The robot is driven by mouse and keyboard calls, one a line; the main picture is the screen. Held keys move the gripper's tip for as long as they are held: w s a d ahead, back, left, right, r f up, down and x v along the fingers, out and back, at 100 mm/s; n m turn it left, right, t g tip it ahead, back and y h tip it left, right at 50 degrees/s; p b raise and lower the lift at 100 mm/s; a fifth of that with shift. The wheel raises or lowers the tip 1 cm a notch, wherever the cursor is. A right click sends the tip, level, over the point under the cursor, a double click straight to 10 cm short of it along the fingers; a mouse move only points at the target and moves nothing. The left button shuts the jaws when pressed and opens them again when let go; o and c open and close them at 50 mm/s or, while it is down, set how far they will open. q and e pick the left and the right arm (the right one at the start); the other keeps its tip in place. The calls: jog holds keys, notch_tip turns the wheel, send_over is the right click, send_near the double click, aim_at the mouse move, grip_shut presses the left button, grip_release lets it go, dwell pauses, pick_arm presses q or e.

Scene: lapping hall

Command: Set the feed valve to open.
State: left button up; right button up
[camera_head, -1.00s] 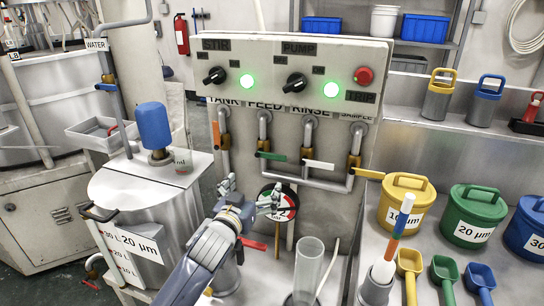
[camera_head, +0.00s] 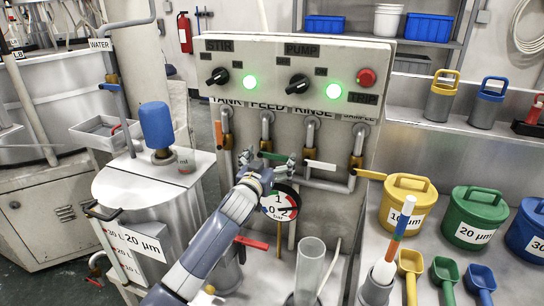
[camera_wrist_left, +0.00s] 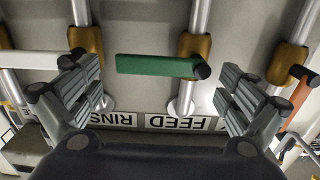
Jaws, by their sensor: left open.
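The feed valve's green handle (camera_head: 272,156) sits level across its brass body on the FEED pipe, pointing right in the head view. In the left wrist view, which shows the panel upside down, the green handle (camera_wrist_left: 155,66) lies between the spread fingers, and its pivot is at the brass body (camera_wrist_left: 195,48). My left gripper (camera_head: 267,163) is open in front of the handle; it also shows in the left wrist view (camera_wrist_left: 160,88). I see no clear contact with the handle. The gripper partly covers the valve in the head view. My right gripper is out of view.
A pressure gauge (camera_head: 281,203) is just below the gripper. A clear cylinder (camera_head: 309,268) stands below right.

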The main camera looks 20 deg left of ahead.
pick_arm(q)
jog(key=shift+w, duration=0.3)
jog(key=c, duration=1.5)
